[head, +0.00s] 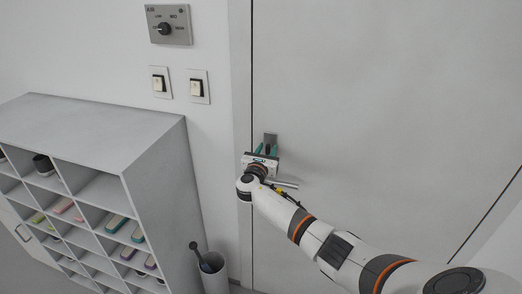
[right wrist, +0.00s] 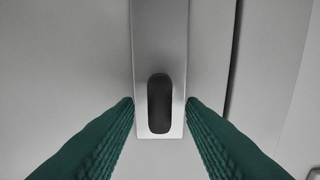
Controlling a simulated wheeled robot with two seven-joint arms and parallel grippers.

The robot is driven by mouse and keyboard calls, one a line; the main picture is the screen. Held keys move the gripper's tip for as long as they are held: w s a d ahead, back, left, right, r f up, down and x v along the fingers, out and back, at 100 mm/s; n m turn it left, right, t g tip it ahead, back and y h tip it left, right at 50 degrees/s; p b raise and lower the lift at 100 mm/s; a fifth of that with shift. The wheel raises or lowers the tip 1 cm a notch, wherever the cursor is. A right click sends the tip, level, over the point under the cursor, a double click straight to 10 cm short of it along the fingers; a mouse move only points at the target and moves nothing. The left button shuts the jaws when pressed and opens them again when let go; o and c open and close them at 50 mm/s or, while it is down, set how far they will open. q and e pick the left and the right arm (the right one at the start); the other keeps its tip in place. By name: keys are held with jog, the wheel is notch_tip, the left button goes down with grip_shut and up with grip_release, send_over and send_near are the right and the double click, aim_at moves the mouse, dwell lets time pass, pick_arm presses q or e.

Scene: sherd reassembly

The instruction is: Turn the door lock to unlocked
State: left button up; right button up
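The door lock shows in the right wrist view as a brushed metal plate (right wrist: 160,35) with a dark, rounded oblong thumb-turn (right wrist: 159,103). The turn's long side runs along the plate's length. In the head view the grey lock plate (head: 271,138) is on the door (head: 370,100) near its left edge, its lower part hidden by my gripper. My right gripper (head: 267,150) is in front of the lock. Its two green fingers (right wrist: 160,105) are spread on either side of the turn, with a gap on both sides. My left gripper is out of view.
A metal door handle (head: 285,184) lies just below my right gripper. Left of the door are two light switches (head: 198,86), a dial panel (head: 168,25), a grey cubby shelf (head: 95,130) and a bin (head: 213,275) with a dark-handled item. The door's right side is bare.

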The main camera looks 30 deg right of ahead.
jog(key=shift+s, duration=0.15)
jog(key=shift+c, duration=0.9)
grip_shut()
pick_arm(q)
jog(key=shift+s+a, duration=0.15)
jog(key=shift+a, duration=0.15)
